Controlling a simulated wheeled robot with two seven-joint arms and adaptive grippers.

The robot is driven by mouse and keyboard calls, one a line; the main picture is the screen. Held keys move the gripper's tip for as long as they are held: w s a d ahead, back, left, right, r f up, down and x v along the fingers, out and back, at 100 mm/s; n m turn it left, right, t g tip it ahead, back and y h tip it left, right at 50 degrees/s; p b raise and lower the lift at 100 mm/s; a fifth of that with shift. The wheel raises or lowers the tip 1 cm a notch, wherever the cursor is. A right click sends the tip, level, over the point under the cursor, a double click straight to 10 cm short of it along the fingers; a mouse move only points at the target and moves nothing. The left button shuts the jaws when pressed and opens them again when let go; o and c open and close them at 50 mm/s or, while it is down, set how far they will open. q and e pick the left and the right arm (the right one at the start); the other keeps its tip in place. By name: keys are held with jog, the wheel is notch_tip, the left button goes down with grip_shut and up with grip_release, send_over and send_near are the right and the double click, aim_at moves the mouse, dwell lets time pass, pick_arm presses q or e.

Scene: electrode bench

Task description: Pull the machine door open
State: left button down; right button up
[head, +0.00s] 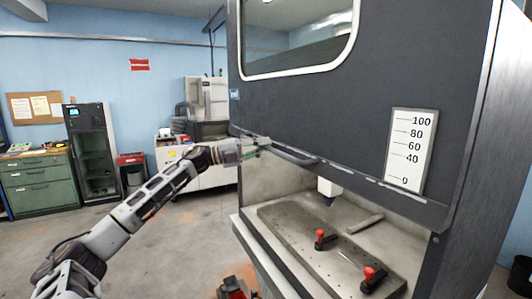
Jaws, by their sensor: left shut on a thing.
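The machine door (330,110) is a large dark grey panel with a window at its top and a white scale plate marked 0 to 100 at its right. The door stands partly raised, and the work space under its lower edge is exposed. A dark bar handle (290,156) runs along the lower left of the door. My left gripper (262,147) reaches in from the left and is shut on the left end of the handle. The fingertips are small and partly hidden at the handle. My right gripper is not in view.
Inside the machine is a grey bed (330,250) with red-topped clamps (326,240) and a white tool head (329,188) above it. The floor left of the machine is mostly clear.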

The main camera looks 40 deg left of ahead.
pick_arm(q)
jog(key=shift+r, duration=0.2)
jog(key=c, duration=1.5)
grip_release()
jog(key=shift+o, duration=0.2)
jog(key=shift+f, duration=0.1)
jog(key=shift+a, duration=0.15)
jog(key=v, duration=1.2)
jog(key=shift+f, duration=0.1)
